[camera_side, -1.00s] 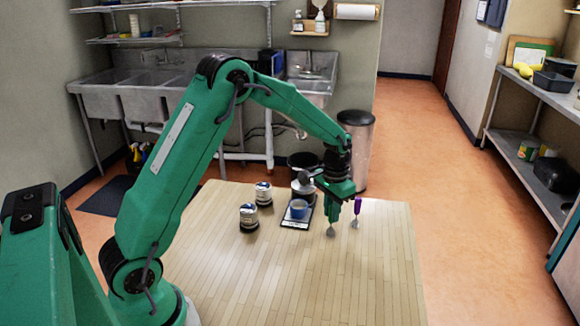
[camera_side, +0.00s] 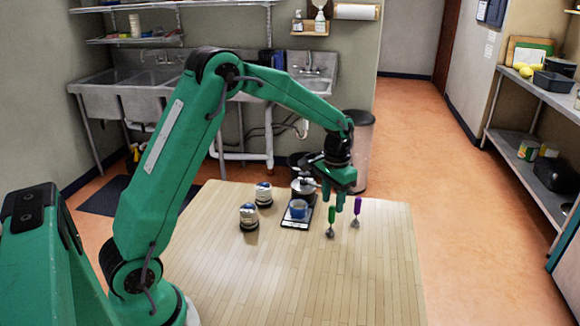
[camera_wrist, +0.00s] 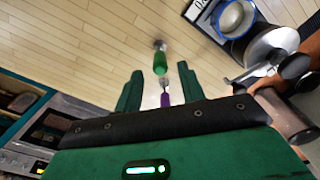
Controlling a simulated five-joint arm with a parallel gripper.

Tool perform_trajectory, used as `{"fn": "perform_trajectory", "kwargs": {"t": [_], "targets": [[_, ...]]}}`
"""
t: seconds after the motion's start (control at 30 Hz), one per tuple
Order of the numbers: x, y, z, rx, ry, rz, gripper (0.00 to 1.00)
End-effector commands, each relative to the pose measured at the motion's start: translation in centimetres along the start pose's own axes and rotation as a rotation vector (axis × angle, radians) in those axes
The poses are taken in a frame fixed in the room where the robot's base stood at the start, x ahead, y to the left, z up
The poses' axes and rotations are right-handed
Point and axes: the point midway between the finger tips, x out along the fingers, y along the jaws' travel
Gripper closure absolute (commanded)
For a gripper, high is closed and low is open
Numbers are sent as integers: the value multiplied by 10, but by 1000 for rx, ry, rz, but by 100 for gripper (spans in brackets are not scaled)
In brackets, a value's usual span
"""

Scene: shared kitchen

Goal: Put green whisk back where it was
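The green whisk (camera_side: 332,216) stands upright on the wooden table (camera_side: 290,270), steel head down, just left of the purple whisk (camera_side: 356,208). My gripper (camera_side: 333,203) is above the green whisk, with its fingers apart and nothing held. In the wrist view, the green whisk (camera_wrist: 160,61) shows just beyond the gap between the open fingertips of my gripper (camera_wrist: 160,73). The purple whisk (camera_wrist: 165,99) shows between the fingers there, partly hidden by my gripper's body.
A blue cup (camera_side: 298,209) sits on a dark scale (camera_side: 292,224) left of the whisks. A metal pot (camera_side: 302,187) is behind it. Two jars (camera_side: 248,217) (camera_side: 263,193) stand further left. The table's front and right are clear.

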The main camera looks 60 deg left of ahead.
Motion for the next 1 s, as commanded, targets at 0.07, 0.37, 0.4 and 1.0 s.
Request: {"fn": "perform_trajectory", "kwargs": {"t": [0.07, 0.37, 0.4, 1.0], "targets": [[-15, 0, 0, 0, 5, -1, 60], [-61, 0, 0, 0, 3, 0, 60], [-66, 0, 0, 0, 3, 0, 60], [-82, 0, 0, 0, 0, 0, 60]]}}
